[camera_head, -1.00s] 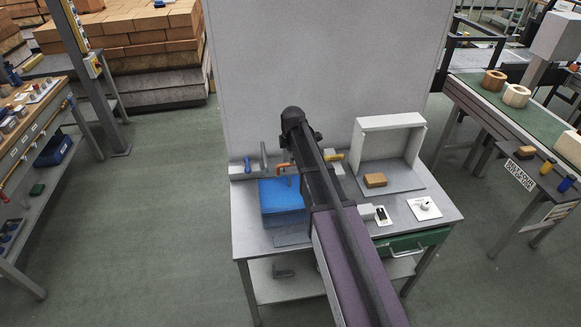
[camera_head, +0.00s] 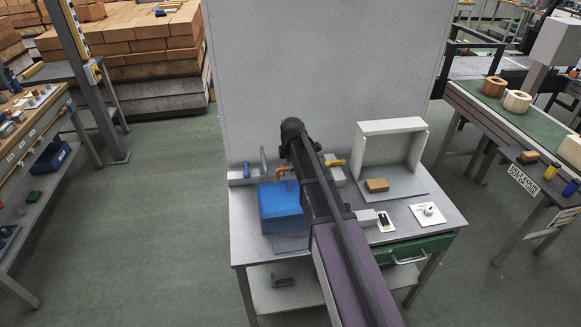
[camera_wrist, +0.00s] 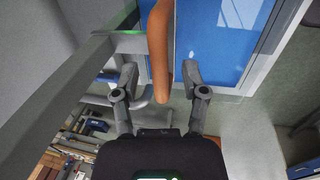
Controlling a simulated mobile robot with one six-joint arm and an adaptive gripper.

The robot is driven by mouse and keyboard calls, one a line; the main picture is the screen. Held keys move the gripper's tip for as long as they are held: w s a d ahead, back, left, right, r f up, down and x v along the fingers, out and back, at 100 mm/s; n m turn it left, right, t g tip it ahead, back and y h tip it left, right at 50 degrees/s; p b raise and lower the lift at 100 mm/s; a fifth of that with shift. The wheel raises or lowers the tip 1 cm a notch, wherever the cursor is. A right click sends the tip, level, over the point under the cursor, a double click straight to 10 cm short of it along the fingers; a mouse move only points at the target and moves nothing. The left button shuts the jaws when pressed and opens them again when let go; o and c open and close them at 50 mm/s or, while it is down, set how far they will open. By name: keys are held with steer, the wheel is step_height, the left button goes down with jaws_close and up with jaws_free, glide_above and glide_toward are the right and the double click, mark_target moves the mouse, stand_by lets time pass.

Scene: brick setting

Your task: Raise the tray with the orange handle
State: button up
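The blue tray (camera_head: 281,205) stands on the grey workbench, left of my arm in the head view. Its orange handle (camera_head: 284,170) shows at its back right. In the wrist view, the orange handle (camera_wrist: 158,50) runs down between the two fingers of my gripper (camera_wrist: 160,74), with the blue tray (camera_wrist: 222,40) behind it. The fingers are apart, with a visible gap on each side of the handle. The depth of the handle between the fingers is hard to judge. My arm hides the gripper in the head view.
A brown block (camera_head: 377,185) lies by a white open frame (camera_head: 392,128) on the bench's right. Two small switch plates and a green drawer (camera_head: 412,249) are at the front right. A tall grey panel (camera_head: 325,70) stands behind the bench.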

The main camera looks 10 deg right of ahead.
jaws_close()
step_height(320, 180, up, 11)
steer(key=p, duration=1.1)
steer(key=shift+w+r, duration=0.15)
steer(key=shift+w, duration=0.05)
steer(key=shift+o, duration=0.4)
jaws_free()
steer(key=shift+s+r, duration=0.1)
steer(key=shift+s, duration=0.1)
